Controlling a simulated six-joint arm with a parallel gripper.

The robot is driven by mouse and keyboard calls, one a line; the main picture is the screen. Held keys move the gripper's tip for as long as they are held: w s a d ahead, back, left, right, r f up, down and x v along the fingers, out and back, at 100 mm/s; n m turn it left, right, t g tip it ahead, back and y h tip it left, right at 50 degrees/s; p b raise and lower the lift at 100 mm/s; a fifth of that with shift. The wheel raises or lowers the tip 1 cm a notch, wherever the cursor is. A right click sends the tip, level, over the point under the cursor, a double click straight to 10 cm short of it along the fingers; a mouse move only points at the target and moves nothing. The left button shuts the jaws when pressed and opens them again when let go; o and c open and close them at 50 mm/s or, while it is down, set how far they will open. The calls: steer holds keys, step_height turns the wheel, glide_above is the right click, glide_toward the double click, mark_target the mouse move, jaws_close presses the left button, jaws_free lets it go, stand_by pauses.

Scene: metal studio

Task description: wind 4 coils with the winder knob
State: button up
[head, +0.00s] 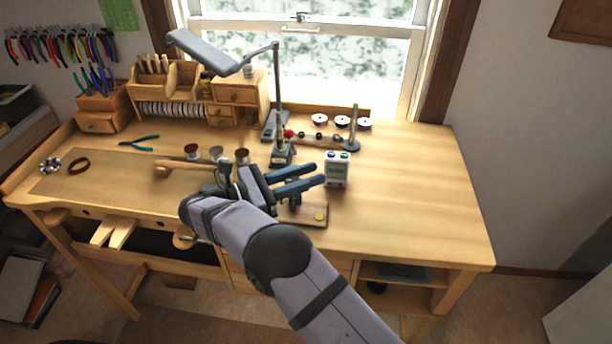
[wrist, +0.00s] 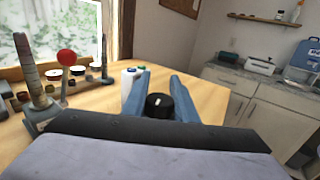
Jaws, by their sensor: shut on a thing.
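My gripper (head: 307,177) is over the middle of the wooden bench, and its blue fingers also show in the wrist view (wrist: 160,96). Between the fingers is a round black knob (wrist: 159,107), which the gripper is shut on. In the head view my arm and gripper hide the knob. A wooden base (head: 313,214) with a brass disc lies below the gripper, partly covered by it. A white box with a small display (head: 337,170) stands just beyond the fingertips, and it also shows in the wrist view (wrist: 129,86). I cannot make out its reading or any wound coils.
A mandrel stand (head: 282,153) and a lamp (head: 276,90) stand behind the gripper. A spool stand (head: 353,130) is at the back. A hammer (head: 180,165), spools and pliers (head: 139,143) lie left. The bench's right side is clear.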

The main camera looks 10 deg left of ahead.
steer(key=shift+s+d+m+g+h, duration=0.15)
steer(key=shift+s+m+g+h, duration=0.1)
steer(key=shift+m+g+h, duration=0.65)
steer(key=o, duration=1)
steer(key=shift+o, duration=0.2)
steer(key=shift+r, duration=0.2)
step_height(320, 180, up, 10)
steer(key=p, duration=0.1)
steer(key=shift+f+p, duration=0.15)
steer(key=shift+p, duration=0.15)
